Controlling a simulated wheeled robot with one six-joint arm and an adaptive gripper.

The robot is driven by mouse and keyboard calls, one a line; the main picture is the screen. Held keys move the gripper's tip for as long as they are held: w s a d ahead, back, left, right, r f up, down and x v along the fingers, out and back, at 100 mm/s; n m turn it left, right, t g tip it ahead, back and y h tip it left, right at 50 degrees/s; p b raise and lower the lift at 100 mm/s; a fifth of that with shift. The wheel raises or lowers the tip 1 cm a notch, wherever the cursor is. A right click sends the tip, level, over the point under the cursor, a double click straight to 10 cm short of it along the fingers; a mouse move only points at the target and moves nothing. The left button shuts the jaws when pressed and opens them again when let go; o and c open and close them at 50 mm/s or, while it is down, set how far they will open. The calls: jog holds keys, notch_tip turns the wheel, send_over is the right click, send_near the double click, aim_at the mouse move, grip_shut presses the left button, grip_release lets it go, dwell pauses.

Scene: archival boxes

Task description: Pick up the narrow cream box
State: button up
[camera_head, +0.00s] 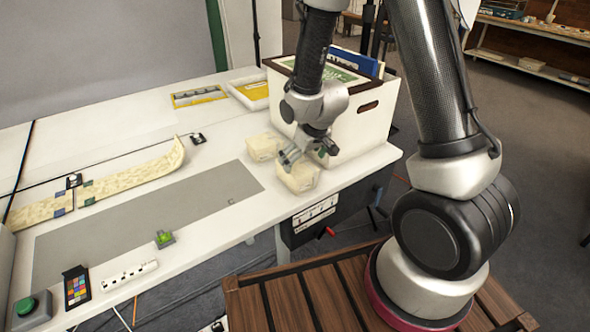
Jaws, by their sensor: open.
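Two small cream boxes are on the white table near its right end. One cream box (263,146) sits farther back and left. The other cream box (299,179) is nearer the front edge. I cannot tell for sure which one is the narrow one. My gripper (306,158) is open and hangs just above and behind the nearer box, partly hiding its top and back. Whether the fingers touch it cannot be told.
A large white bin (362,125) with a handle slot holds folders right behind my gripper. A grey mat (150,215), a long curved cream piece (135,175) and a green item (164,238) lie to the left. The table's front edge is close.

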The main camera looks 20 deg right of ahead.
jog(key=x, duration=0.6)
jog(key=shift+w+a+f, duration=0.25)
jog(key=shift+w+a, duration=0.05)
jog(key=shift+a, duration=0.1)
jog(key=shift+w+f, duration=0.2)
jog(key=shift+f, duration=0.2)
jog(key=shift+f, duration=0.25)
jog(key=c, duration=1)
